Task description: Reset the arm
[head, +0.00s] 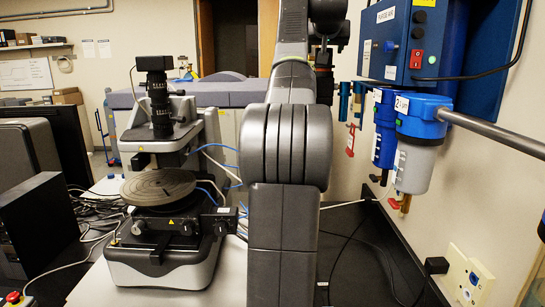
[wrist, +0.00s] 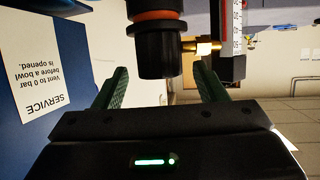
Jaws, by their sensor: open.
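My arm (head: 285,150) rises through the middle of the head view and runs out of the top of the picture. I cannot make out the gripper's fingers there. In the wrist view my gripper (wrist: 162,68) is open, with its two green fingers wide apart. A black cylindrical part with an orange ring (wrist: 158,48) shows between and beyond the fingers. I cannot tell how far it is from them, and no grip on it shows. The stylus profiler (head: 165,190), with its round grey stage and black upright camera tube, stands left of my arm.
Blue filter housings (head: 420,118) and a blue wall panel (head: 405,45) are close on the right. A brass fitting (wrist: 203,46) and a white service label (wrist: 42,62) show in the wrist view. Dark boxes (head: 45,225) and cables crowd the left.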

